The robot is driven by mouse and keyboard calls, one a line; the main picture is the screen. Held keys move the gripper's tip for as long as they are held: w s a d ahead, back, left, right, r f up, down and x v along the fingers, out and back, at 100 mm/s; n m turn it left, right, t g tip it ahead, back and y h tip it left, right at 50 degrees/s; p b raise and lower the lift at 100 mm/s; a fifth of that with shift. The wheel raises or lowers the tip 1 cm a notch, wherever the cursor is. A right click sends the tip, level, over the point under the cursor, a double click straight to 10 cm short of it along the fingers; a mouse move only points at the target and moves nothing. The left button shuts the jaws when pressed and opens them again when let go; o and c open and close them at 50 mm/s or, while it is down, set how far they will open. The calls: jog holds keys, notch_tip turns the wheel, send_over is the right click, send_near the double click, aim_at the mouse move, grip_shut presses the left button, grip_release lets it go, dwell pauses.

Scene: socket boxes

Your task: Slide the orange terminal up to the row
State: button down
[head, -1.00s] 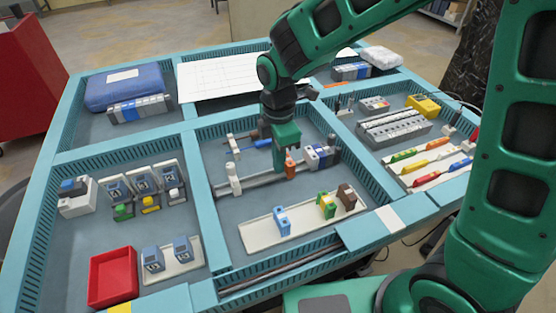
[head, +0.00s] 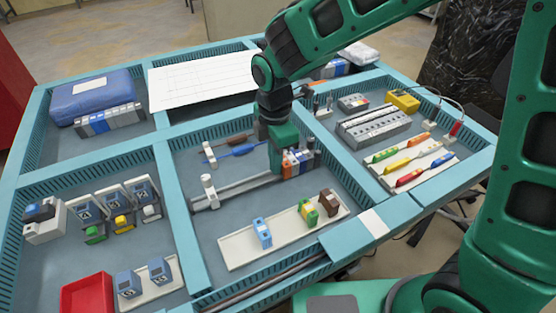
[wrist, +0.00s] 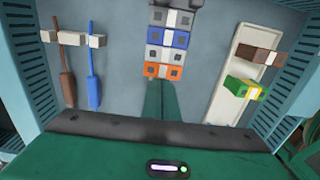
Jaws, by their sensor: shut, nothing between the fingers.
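The orange terminal (head: 287,166) stands on the metal rail at the left end of the row. In the wrist view the orange terminal (wrist: 163,71) lies against a grey terminal (wrist: 165,55), with no clear gap showing. Beyond it are the blue terminal (wrist: 168,38) and another grey one (wrist: 172,18). My gripper (head: 277,168) is shut and empty, low over the rail on the left side of the orange terminal. In the wrist view its fingertips (wrist: 160,84) are right at the orange terminal's near side; whether they touch cannot be told.
The rail (head: 238,188) runs left to a white end stop (head: 208,190). A white tray (head: 280,240) in front holds blue, green-yellow and brown terminals. Two screwdrivers, one blue (wrist: 93,85), lie behind the rail. Blue compartment walls (head: 190,215) surround this area.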

jog(key=shift+d, duration=0.1)
jog(key=a, duration=0.1)
jog(key=s+a, duration=0.1)
jog(key=a, duration=0.2)
jog(key=shift+s+r, duration=0.2)
jog(key=shift+s, duration=0.1)
notch_tip(320, 180, up, 10)
jog(key=shift+f, duration=0.2)
jog(key=d+r+m, duration=0.2)
jog(key=d+m, duration=1.1)
jog(key=d, duration=1.3)
jog(key=s+d+f+m, duration=0.2)
jog(key=s+d+m, duration=1.4)
jog(key=s+d, duration=0.1)
jog(key=shift+s+d+f, duration=0.2)
jog(key=shift+s, duration=0.35)
